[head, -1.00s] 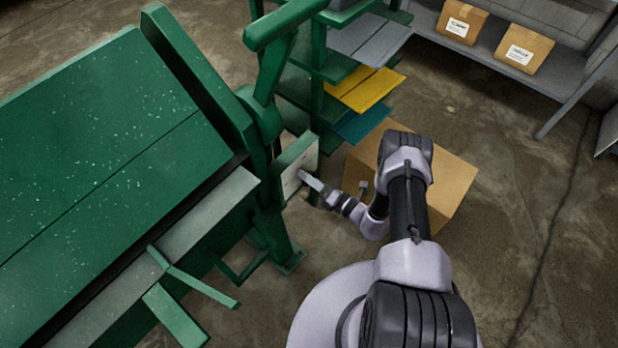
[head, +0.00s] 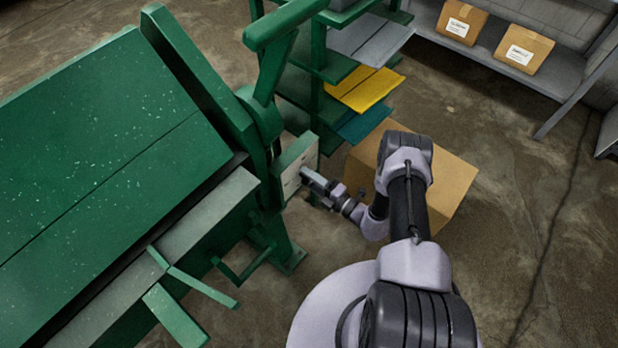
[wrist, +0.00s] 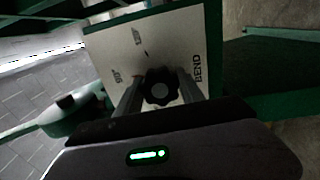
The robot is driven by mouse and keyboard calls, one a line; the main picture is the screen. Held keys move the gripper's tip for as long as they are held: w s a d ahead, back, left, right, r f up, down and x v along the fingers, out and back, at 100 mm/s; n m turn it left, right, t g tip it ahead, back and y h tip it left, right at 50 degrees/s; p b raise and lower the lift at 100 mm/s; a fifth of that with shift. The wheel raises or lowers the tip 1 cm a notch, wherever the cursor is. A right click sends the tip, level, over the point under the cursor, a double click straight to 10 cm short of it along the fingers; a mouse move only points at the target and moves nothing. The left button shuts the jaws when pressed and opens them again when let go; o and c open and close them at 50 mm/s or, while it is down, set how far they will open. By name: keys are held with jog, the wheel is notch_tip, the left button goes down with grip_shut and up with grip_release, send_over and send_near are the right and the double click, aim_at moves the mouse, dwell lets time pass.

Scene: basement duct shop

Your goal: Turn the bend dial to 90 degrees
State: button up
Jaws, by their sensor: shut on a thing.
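The bend dial (wrist: 161,88) is a dark, lobed knob on a pale plate (wrist: 143,45) marked "BEND", with small angle marks too blurred to read surely. In the wrist view my gripper (wrist: 160,92) has one finger on each side of the knob and is shut on it. A small dark mark shows on the plate just above the knob. In the head view the plate (head: 298,166) is on the end of the green bending machine (head: 110,150), and my gripper (head: 306,177) reaches it from the right. The knob is hidden there.
A green rack (head: 318,75) with grey, yellow and teal sheets stands behind the plate. A cardboard box (head: 452,185) is on the floor beneath my arm. Green handles (head: 190,285) stick out at the machine's front. Open floor lies to the right.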

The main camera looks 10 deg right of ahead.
jog(key=shift+s, duration=0.1)
jog(key=o, duration=1.3)
jog(key=shift+o, duration=0.2)
jog(key=p+v, duration=0.4)
jog(key=v, duration=1.3)
jog(key=shift+s, duration=0.15)
jog(key=shift+d, duration=0.1)
